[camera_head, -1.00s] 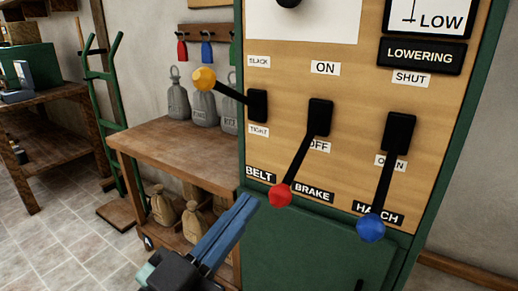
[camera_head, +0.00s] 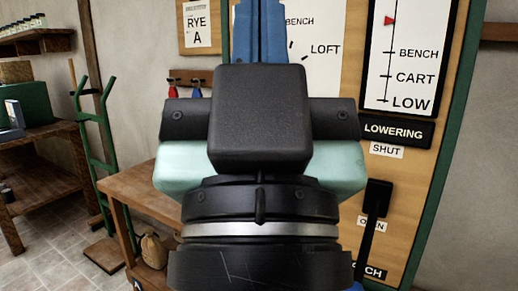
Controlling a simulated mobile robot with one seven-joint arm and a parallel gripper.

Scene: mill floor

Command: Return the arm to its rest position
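My gripper (camera_head: 260,28) fills the middle of the head view, seen from behind. Its blue fingers point up and lie side by side with no gap visible; their tips reach the top edge. It is in front of the wooden lever panel (camera_head: 425,178), and I see nothing held. The hatch lever (camera_head: 371,225) hangs down past the OPEN label, with a bit of its blue knob at the bottom edge. The belt and brake levers are hidden behind my gripper and wrist.
A gauge (camera_head: 420,50) on the panel has a red pointer above BENCH, with a LOWERING sign (camera_head: 393,132) below. A wooden bench (camera_head: 130,190) with a sack (camera_head: 152,250) under it stands left. Further left are a green hand truck (camera_head: 92,140), a workbench (camera_head: 45,165) and open floor.

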